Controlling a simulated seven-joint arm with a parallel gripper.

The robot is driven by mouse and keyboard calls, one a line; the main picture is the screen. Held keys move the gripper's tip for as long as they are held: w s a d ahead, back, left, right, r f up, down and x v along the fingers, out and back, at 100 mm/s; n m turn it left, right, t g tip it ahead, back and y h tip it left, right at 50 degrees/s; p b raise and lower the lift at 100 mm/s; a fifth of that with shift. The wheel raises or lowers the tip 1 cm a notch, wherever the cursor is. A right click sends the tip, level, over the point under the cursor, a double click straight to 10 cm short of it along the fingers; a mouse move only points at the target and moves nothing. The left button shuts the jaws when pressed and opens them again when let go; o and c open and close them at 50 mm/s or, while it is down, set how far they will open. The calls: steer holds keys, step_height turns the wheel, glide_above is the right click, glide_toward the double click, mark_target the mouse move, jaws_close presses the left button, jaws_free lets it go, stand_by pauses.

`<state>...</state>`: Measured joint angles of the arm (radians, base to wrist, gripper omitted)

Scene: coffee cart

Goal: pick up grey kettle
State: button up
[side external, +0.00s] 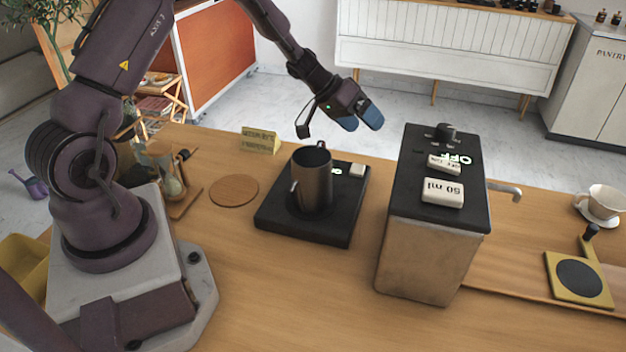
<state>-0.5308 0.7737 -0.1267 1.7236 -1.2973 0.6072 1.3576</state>
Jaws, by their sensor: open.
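The grey kettle (313,182) stands upright on a flat black scale (328,232) near the middle of the wooden counter. It looks like a metal cylinder with an open top, and a small part sticks out at its left side. My gripper (360,124) is above and to the right of the kettle, apart from it, with its blue fingertips pointing down to the right. It is open and nothing shows between the fingers.
A tall black-topped machine (432,215) with labelled blocks stands close to the right of the scale. A round wooden coaster (234,190) and a small yellow sign (260,140) are at the left. A white cup (602,202) stands far right. The front counter is clear.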

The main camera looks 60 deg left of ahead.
step_height(320, 180, up, 12)
steer(key=r, duration=0.1)
steer(key=s+d+f+n+g+y, duration=0.2)
steer(key=s+d+f+n+g, duration=0.1)
steer(key=s+d+n+g, duration=0.4)
steer(key=n+y, duration=0.7)
steer(key=n, duration=0.1)
glide_toward(309, 162)
steer(key=shift+g+y, duration=0.3)
steer(key=shift+s+a+f, duration=0.1)
steer(key=shift+a+f, duration=0.05)
steer(key=shift+f, duration=1.1)
steer(key=shift+s+a+f, duration=0.1)
steer(key=shift+a+f, duration=0.05)
steer(key=shift+f, duration=1.1)
steer(key=shift+s+a+f, duration=0.1)
steer(key=shift+a+f, duration=0.1)
steer(key=shift+f, duration=1.05)
steer(key=shift+c, duration=0.5)
